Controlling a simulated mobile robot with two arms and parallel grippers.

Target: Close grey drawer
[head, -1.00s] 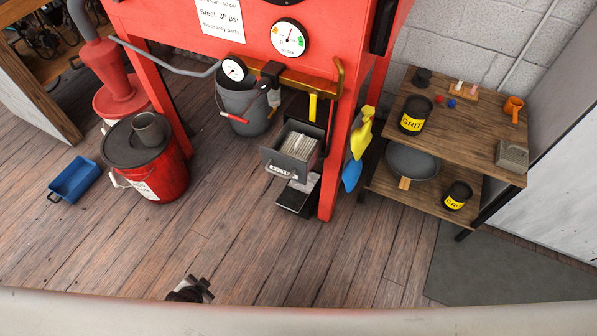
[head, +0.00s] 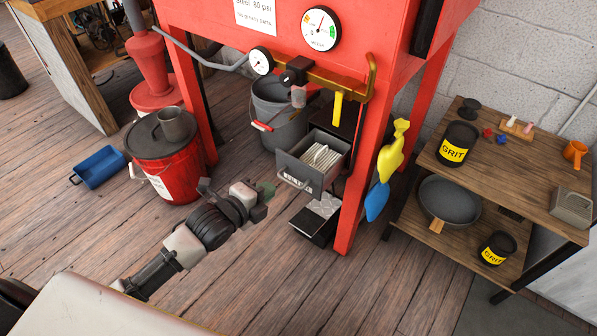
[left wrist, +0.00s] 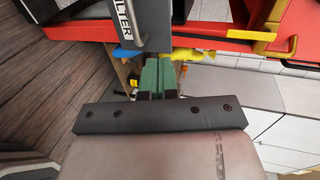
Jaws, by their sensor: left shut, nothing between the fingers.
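The grey drawer (head: 297,173) hangs under the red cabinet (head: 290,55) and is pulled out, with a pleated white filter inside. Its front bears a label, which reads partly "LTER" in the left wrist view (left wrist: 151,25). My left gripper (head: 268,190) is just left of and in front of the drawer front in the head view. Its green fingers (left wrist: 158,72) are shut together and empty, pointing at the lower part of the drawer front; I cannot tell whether they touch it. My right gripper is not in view.
A red bucket (head: 168,165) with a cup on its lid stands left. A grey bucket (head: 280,115) stands behind the drawer. A wooden shelf (head: 425,205) stands right.

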